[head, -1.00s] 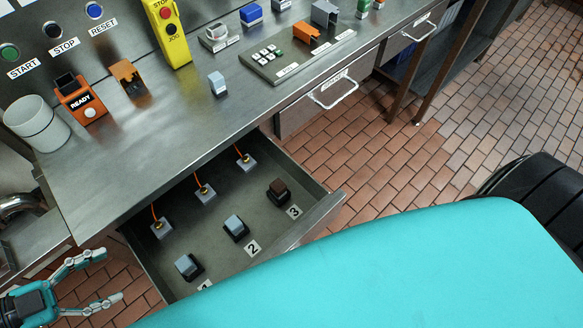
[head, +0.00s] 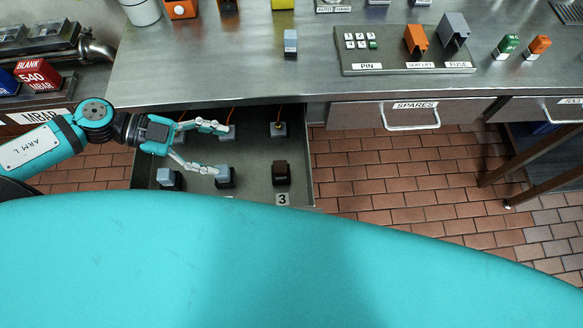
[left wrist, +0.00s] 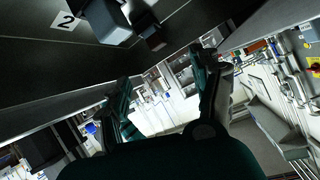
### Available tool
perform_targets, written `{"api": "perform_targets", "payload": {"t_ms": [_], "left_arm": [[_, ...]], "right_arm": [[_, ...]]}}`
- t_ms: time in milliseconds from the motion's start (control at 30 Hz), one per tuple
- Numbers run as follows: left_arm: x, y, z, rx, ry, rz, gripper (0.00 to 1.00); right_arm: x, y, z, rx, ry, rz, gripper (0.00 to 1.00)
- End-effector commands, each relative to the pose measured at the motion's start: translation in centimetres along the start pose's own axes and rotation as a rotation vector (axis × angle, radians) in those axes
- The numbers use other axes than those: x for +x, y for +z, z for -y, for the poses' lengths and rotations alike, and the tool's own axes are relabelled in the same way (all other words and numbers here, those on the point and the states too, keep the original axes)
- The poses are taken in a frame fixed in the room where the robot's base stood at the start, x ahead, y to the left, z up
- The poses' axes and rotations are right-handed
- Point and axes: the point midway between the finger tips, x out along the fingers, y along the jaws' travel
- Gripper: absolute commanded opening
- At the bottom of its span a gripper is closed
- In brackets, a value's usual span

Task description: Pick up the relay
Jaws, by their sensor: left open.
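An open drawer (head: 256,165) holds relay-like blocks: a light grey-blue one (head: 166,179) at the left, a second grey-blue one (head: 224,172) in the middle, and a dark brown one (head: 281,172) by label 3. Another light grey-blue block (head: 290,41) stands on the bench. Which one is the relay, I cannot tell. My left gripper (head: 217,149) is open and empty, over the drawer, its fingers pointing right. Its lower finger overlaps the middle block in the head view; contact is unclear. The left wrist view shows a grey block (left wrist: 105,20) by label 2, above the fingers (left wrist: 160,72).
The steel bench (head: 230,70) overhangs the drawer. A shut spares drawer (head: 375,114) is to the right. My turquoise body fills the foreground.

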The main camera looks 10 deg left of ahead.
Motion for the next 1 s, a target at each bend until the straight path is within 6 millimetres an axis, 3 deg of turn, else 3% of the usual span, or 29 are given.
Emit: {"api": "perform_targets", "payload": {"t_ms": [100,200,400,633,1000], "left_arm": [[2.4,0.0,0.1,0.005,-0.004,-0.006,0.65],[4.5,-0.2,0.2,0.005,-0.005,-0.008,0.65],[8.4,-0.3,0.2,0.004,-0.003,-0.006,0.65],[10.4,0.0,0.0,0.001,-0.001,-0.001,0.65],[15.0,0.1,-0.7,0.001,-0.002,-0.003,0.65]], "right_arm": [[0.5,-0.2,1.9,0.002,-0.023,-0.003,0.4],[0.5,-0.3,2.6,0.0,-0.031,-0.004,0.4],[0.2,-0.1,1.5,-0.003,-0.019,-0.002,0.4],[0.1,0.1,0.2,0.001,-0.003,0.001,0.4],[-0.4,0.0,0.6,0.002,-0.007,0.0,0.4]]}}
